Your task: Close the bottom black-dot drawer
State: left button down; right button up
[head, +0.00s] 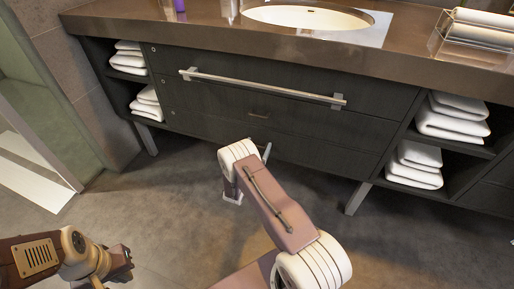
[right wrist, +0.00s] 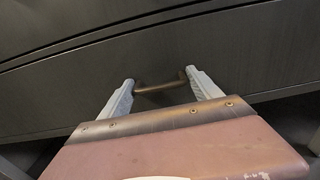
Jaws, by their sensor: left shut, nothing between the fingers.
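The bottom drawer (head: 315,158) is the lowest dark wood front in the middle of the vanity. It also fills much of the right wrist view (right wrist: 245,65). Its small bronze handle (right wrist: 160,87) lies between the two pale fingers of my right gripper (right wrist: 160,77); contact is unclear. The right gripper (head: 250,174) is open at the drawer front, and my arm partly hides that area in the head view. I cannot tell whether the drawer stands slightly out. Small marks run down the drawers' left edge, too small to read. My left gripper (head: 122,263) is shut and empty, low at the left.
Above are a middle drawer with a small handle (head: 258,115) and a top drawer with a long metal bar (head: 262,86). Open shelves with folded white towels (head: 452,115) flank the drawers. Vanity legs (head: 357,197) stand at both sides. The floor (head: 165,200) in front is clear.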

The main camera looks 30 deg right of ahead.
jog(key=shift+d+r, duration=0.1)
jog(key=shift+d, duration=0.05)
jog(key=shift+s+a+p, duration=0.3)
jog(key=shift+p, duration=0.1)
jog(key=p+v, duration=0.3)
jog(key=v, duration=0.5)
jog(key=shift+a, duration=0.3)
